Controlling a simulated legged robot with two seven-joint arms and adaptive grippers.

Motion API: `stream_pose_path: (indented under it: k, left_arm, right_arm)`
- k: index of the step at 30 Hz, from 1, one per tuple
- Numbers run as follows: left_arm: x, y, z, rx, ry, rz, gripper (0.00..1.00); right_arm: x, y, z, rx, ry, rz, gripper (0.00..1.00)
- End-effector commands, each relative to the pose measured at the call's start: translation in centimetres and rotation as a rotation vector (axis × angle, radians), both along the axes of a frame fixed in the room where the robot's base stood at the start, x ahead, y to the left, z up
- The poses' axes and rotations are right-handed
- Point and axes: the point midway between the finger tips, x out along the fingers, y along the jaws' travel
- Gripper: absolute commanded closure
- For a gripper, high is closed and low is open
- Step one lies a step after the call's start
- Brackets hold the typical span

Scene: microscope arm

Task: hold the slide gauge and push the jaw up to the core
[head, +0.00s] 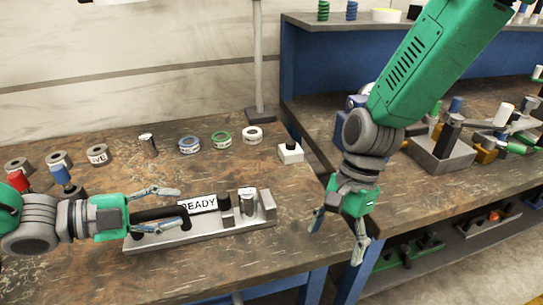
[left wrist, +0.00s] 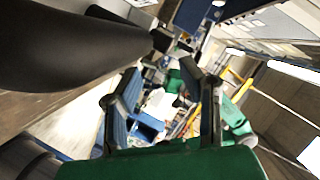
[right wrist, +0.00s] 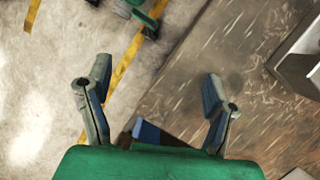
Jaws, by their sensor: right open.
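The slide gauge (head: 190,237) is a long grey base on the left table, with a READY label and an upright end block. A dark jaw post (head: 226,213) stands on it, left of the shiny cylindrical core (head: 248,203). Any gap between them is too small to judge. My left gripper (head: 162,208) is at the gauge's left end, fingers apart around a black handle in the head view. In the left wrist view the fingers (left wrist: 165,100) are spread and empty, the black bar beside them. My right gripper (head: 339,236) is open, empty, pointing down right of the gauge; its fingers (right wrist: 155,95) show apart.
Several labelled rings (head: 189,145) and a small metal cylinder (head: 148,144) stand behind the gauge. The tabletop front edge is near my right gripper.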

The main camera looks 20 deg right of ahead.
Motion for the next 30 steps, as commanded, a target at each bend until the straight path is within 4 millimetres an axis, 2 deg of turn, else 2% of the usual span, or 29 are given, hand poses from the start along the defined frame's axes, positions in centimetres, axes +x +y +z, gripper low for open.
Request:
stream_pose_path:
  k: [1, 3, 9, 12, 16, 19, 22, 30]
  left_arm:
    - [0.0, 0.1, 0.0, -0.001, 0.001, 0.001, 0.66]
    - [0.0, 0.1, 0.0, -0.001, 0.0, 0.001, 0.66]
    - [0.0, -0.1, 0.0, 0.001, -0.001, 0.001, 0.66]
    - [-0.1, -0.1, 0.0, 0.001, -0.001, 0.001, 0.66]
    - [0.0, -0.2, 0.0, 0.002, -0.001, 0.0, 0.66]
    - [0.0, -0.2, 0.0, 0.002, -0.001, 0.001, 0.66]
    - [0.0, -0.2, 0.0, 0.002, 0.0, 0.001, 0.66]
    - [0.0, -0.1, 0.0, 0.001, 0.0, 0.0, 0.66]
  right_arm:
    - [1.9, 0.4, 0.9, -0.037, -0.016, -0.022, 0.24]
    - [4.3, 1.1, 2.3, -0.087, -0.032, -0.067, 0.24]
    - [10.6, 4.2, 7.3, -0.235, -0.093, -0.23, 0.24]
    - [12.4, 5.7, 9.3, -0.284, -0.12, -0.3, 0.24]
    - [13.6, 6.9, 10.8, -0.318, -0.141, -0.356, 0.24]
    - [13.9, 7.3, 10.8, -0.328, -0.145, -0.374, 0.24]
    - [13.9, 7.3, 9.9, -0.33, -0.144, -0.378, 0.24]
    - [13.8, 7.4, 4.8, -0.33, -0.141, -0.376, 0.24]
